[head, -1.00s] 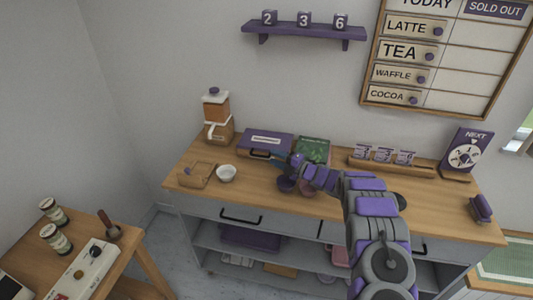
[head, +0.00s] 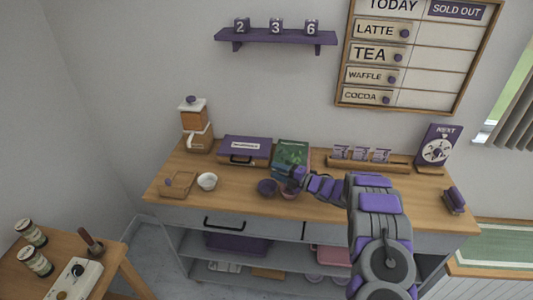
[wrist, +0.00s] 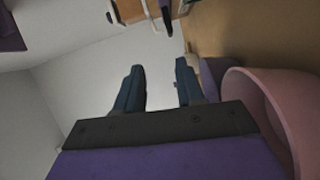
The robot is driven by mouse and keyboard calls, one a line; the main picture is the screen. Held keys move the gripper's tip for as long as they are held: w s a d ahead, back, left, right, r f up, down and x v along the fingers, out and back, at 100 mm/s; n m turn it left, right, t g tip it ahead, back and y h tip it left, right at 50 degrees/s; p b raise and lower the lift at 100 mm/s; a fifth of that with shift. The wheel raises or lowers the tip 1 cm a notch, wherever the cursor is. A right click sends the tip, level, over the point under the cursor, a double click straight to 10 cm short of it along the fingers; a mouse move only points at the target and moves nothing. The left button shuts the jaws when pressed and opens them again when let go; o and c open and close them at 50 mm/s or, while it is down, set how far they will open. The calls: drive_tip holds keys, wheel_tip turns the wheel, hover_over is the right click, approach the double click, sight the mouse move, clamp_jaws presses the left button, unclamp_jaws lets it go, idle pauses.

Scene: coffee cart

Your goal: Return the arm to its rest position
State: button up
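My arm reaches from the lower right over the wooden counter (head: 330,203). My gripper (head: 279,169) is above the counter, in front of the green book and close to the bowls. In the wrist view my gripper (wrist: 158,70) has its two blue fingers spread apart with nothing between them. A pink bowl (wrist: 265,90) is close beside it on the right of that view.
A purple case (head: 246,150), a green book (head: 291,153), a wooden rack (head: 368,164) and a dial sign (head: 438,147) line the counter's back. A white bowl (head: 207,181), a wooden tray (head: 176,190) and a coffee grinder (head: 196,124) stand at left. A shelf (head: 276,37) hangs above.

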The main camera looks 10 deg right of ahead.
drive_tip(key=d+r+m+h, duration=0.9)
drive_tip(key=r+m+h, duration=0.2)
drive_tip(key=r+h, duration=0.25)
drive_tip(key=s+r+m+g+h, duration=0.2)
drive_tip(key=s+r+m, duration=0.2)
drive_tip(key=s, duration=0.3)
drive_tip(key=s+a+m+g+y, duration=0.1)
drive_tip(key=s+a+m+g, duration=0.2)
drive_tip(key=s, duration=1.3)
drive_tip(key=s+a+m+g+y, duration=0.1)
drive_tip(key=s+a+m+g, duration=0.3)
drive_tip(key=s+a, duration=0.6)
drive_tip(key=s+a+m+g+y, duration=0.1)
drive_tip(key=s+a+m+g, duration=0.2)
drive_tip(key=s, duration=2)
drive_tip(key=a+g, duration=0.2)
drive_tip(key=a, duration=0.1)
drive_tip(key=shift+s+a+f+m, duration=0.2)
drive_tip(key=shift+s+m, duration=0.1)
drive_tip(key=shift+m, duration=0.1)
drive_tip(key=shift+d, duration=0.1)
